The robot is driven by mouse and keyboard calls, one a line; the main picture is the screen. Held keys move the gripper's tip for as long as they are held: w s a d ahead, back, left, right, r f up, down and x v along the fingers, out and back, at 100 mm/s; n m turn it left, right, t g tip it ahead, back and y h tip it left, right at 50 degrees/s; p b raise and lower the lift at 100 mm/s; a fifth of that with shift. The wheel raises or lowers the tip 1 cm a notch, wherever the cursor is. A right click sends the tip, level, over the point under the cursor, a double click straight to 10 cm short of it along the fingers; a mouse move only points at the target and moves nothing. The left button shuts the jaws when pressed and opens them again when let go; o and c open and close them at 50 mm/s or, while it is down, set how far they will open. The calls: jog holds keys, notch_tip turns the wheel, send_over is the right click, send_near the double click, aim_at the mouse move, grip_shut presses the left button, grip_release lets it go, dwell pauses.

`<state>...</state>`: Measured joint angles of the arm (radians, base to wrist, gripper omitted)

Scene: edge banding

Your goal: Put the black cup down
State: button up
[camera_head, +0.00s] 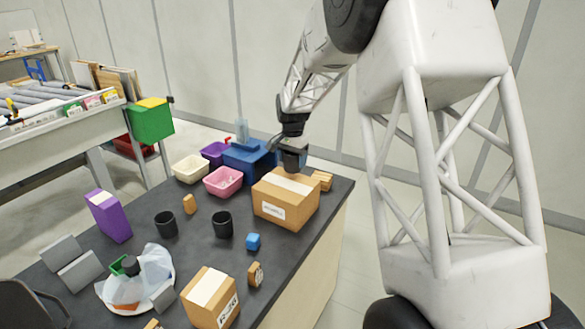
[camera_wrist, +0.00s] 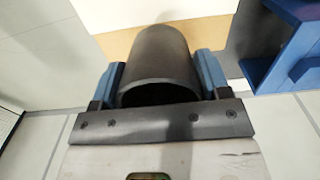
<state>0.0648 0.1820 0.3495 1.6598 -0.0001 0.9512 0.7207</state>
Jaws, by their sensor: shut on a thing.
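A black cup (camera_wrist: 160,65) sits between the two blue fingers of my gripper (camera_wrist: 162,68) in the wrist view, with a finger against each side and its open end towards the camera. In the head view my gripper (camera_head: 291,158) is at the back right of the dark table, just behind the cardboard box (camera_head: 286,200).
Blue (camera_head: 243,166), pink (camera_head: 223,182) and cream (camera_head: 190,168) bins stand left of my gripper. Wooden blocks (camera_head: 323,180) lie beside the box. Bare table shows between the cups.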

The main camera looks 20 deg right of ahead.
aim_at(293, 167)
jog(key=shift+f, duration=1.7)
jog(key=shift+f, duration=0.1)
jog(key=o, duration=0.9)
notch_tip(293, 167, up, 12)
jog(key=shift+r, duration=0.1)
